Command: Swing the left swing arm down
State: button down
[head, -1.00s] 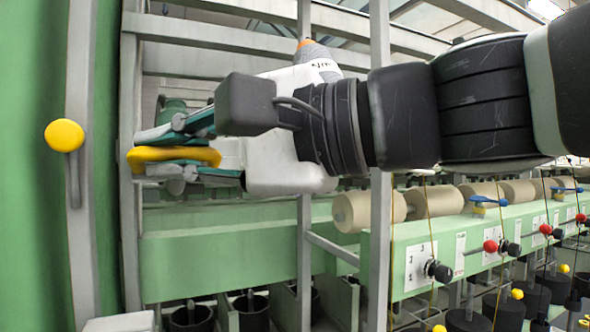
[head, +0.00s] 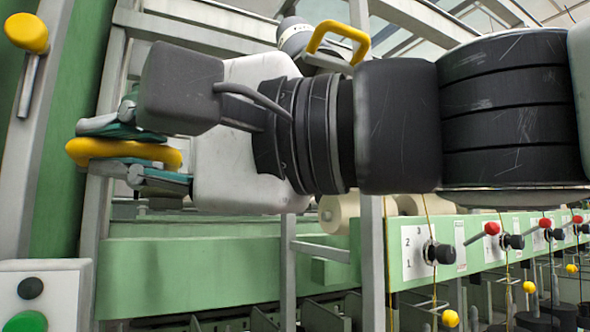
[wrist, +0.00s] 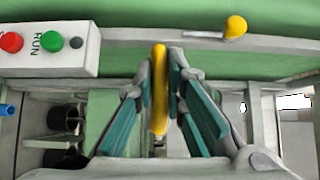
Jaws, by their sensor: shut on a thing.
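A yellow loop handle (head: 88,153), seemingly on the left swing arm, is at the left of the head view, in front of a grey upright. My gripper (head: 124,150) is shut on it, one finger above and one below. In the wrist view the handle (wrist: 159,110) stands edge-on between the teal-sided fingers (wrist: 160,72). The rest of this swing arm is hidden behind my gripper and wrist. A second yellow loop handle (head: 325,28) shows at top centre, above my wrist, partly covered by my arm.
A yellow knob on a short grey lever (head: 27,32) is at upper left. A control box (head: 60,278) with a green button is at lower left; the wrist view also shows it (wrist: 90,60). A green beam (head: 200,275) and grey uprights (head: 372,225) stand behind.

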jog(key=shift+w+a+f+b, duration=0.1)
jog(key=shift+w+f+b, duration=0.15)
jog(key=shift+f+b, duration=0.4)
jog(key=shift+w+f+b, duration=0.25)
jog(key=shift+f+b, duration=0.2)
jog(key=shift+f, duration=0.25)
jog(key=c, duration=1.7)
grip_release()
jog(key=shift+w, duration=0.1)
jog(key=shift+o, duration=0.2)
jog(key=v, duration=1.2)
